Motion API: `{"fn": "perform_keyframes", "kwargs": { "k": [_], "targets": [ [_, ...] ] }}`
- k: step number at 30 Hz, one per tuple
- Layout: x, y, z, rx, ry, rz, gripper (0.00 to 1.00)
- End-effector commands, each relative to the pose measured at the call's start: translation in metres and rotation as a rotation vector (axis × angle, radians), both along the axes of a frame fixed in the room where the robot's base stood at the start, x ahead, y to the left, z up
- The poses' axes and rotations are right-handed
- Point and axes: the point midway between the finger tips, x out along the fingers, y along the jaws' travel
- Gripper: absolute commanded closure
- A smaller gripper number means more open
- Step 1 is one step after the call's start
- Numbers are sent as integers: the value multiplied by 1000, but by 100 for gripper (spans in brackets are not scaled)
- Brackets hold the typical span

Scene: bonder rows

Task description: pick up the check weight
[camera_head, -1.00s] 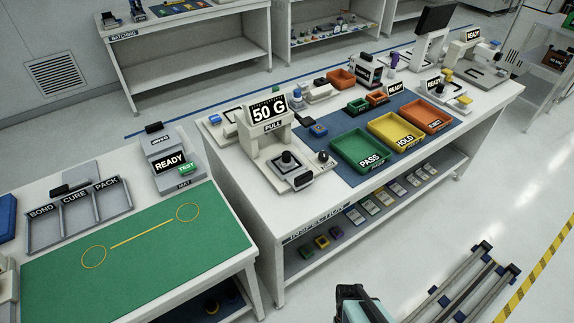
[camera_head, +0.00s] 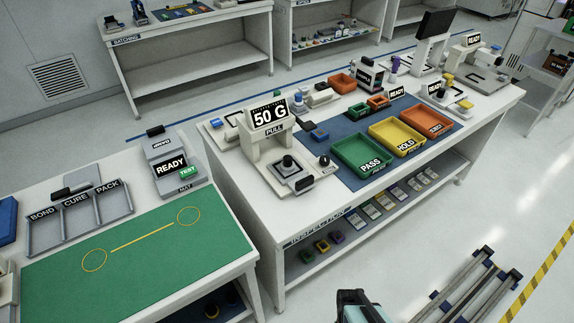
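A small dark knobbed piece (camera_head: 287,163) stands on the stage of the white pull tester (camera_head: 262,150), whose display reads 50 G. It may be the check weight, but it is too small to be sure. Another small dark round piece (camera_head: 324,161) sits on the bench just right of the tester, by the edge of the blue mat. My gripper's fingers are not in view. A dark and teal part, probably of my arm, shows at the bottom edge, in front of the bench and apart from both pieces.
Green PASS, yellow HOLD (camera_head: 397,136) and orange trays stand on the blue mat (camera_head: 342,178). Several instruments line the bench's back. A green-matted table (camera_head: 140,255) is at left, with a sorting rack (camera_head: 80,212) and a READY device (camera_head: 172,167).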

Motion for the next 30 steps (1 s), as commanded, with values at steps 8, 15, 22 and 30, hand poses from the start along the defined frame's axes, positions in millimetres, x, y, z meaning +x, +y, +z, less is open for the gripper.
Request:
{"fn": "perform_keyframes", "kwargs": {
  "k": [8,15,22,30],
  "targets": [
    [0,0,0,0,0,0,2],
    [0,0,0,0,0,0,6],
    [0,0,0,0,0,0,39],
    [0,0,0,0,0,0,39]
  ]
}}
